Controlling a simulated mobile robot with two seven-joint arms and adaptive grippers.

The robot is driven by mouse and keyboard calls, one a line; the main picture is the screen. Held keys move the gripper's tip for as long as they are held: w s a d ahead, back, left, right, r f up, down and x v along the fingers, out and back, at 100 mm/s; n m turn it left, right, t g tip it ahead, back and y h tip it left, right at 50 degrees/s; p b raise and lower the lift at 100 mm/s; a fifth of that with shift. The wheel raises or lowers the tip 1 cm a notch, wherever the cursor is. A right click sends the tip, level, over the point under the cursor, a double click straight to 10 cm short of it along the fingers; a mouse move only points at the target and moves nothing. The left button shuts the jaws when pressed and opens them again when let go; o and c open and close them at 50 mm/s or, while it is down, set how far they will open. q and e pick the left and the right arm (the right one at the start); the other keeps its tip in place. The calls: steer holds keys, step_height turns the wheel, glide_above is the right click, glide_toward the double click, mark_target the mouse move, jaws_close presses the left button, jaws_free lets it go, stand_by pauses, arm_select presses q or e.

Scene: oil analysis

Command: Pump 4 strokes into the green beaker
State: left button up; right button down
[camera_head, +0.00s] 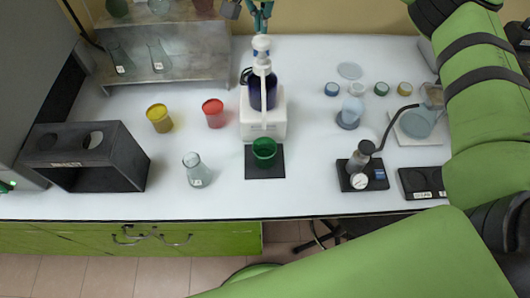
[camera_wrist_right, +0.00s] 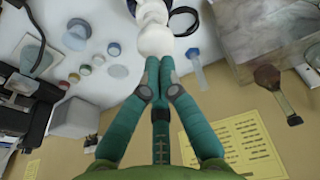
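The green beaker (camera_head: 264,153) stands on a black square pad (camera_head: 263,172) in front of the pump dispenser. The dispenser is a dark blue bottle (camera_head: 262,92) in a white stand (camera_head: 249,122), with a white pump head (camera_head: 261,45) on top. My right gripper (camera_head: 260,29) is directly above the pump head. In the right wrist view its teal fingers (camera_wrist_right: 153,66) are closed together, tips at the white pump head (camera_wrist_right: 155,40), with nothing visible between them. I cannot tell whether they touch it. The left gripper is out of view.
An Erlenmeyer flask (camera_head: 197,172), a yellow cup (camera_head: 159,119) and a red cup (camera_head: 213,114) stand left of the dispenser. A black box (camera_head: 130,165) is at far left, and a metal shelf (camera_head: 170,75) behind. A gauge device (camera_head: 363,168) and small jars stand right.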

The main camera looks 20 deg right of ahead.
steer(key=shift+r, duration=0.1)
step_height(320, 180, up, 6)
steer(key=p, duration=0.4)
steer(key=shift+p, duration=0.4)
